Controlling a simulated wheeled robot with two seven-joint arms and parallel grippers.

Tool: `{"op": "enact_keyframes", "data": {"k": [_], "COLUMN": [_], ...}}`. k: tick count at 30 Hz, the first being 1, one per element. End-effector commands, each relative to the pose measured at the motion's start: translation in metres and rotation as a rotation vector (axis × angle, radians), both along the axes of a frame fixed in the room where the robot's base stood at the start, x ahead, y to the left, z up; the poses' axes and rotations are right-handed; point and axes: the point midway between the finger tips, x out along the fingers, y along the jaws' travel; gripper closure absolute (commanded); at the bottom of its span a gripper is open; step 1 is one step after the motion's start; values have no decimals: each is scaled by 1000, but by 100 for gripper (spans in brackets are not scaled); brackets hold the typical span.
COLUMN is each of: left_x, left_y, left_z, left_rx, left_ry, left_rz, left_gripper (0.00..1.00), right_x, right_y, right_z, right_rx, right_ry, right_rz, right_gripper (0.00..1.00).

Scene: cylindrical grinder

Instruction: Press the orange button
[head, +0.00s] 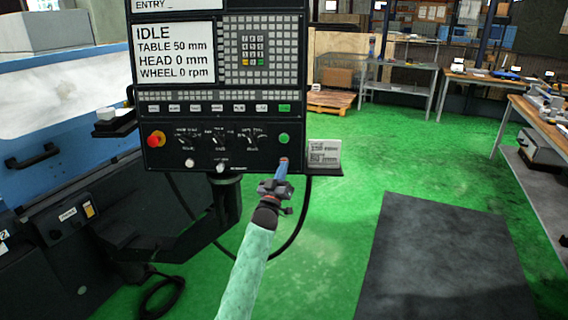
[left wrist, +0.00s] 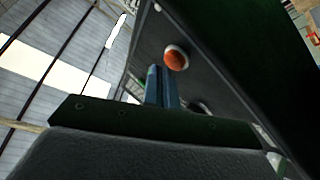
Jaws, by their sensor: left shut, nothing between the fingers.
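The orange button (left wrist: 176,58) has a pale ring and sits on the dark panel in the left wrist view. In the head view it is at the panel's lower right, a small orange spot (head: 284,159) mostly hidden behind my fingertips. My left gripper (head: 283,166) is shut and empty, its blue fingers pointing up at the panel. In the left wrist view the fingertips (left wrist: 161,69) are close beside and just below the button. I cannot tell whether they touch it.
The control panel (head: 216,128) also carries a green button (head: 284,138), a red knob on yellow (head: 156,139), dials and white buttons. A small shelf with a label card (head: 324,153) juts out at right. A cable hangs below.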

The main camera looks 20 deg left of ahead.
Motion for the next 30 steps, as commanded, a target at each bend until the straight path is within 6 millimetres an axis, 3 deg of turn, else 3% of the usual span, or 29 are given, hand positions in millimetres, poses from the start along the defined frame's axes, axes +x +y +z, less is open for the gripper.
{"op": "enact_keyframes", "data": {"k": [17, 30], "left_x": [-9, -39], "left_y": [-3, -13], "left_z": [2, 8], "left_rx": [-1, -2], "left_ry": [1, 1], "left_rz": [-1, -1], "left_gripper": [100, 100], "right_x": [0, 0], "right_y": [0, 0], "right_z": [5, 20], "right_rx": [0, 0], "right_ry": [0, 0], "right_rz": [0, 0], "right_gripper": [100, 100]}}
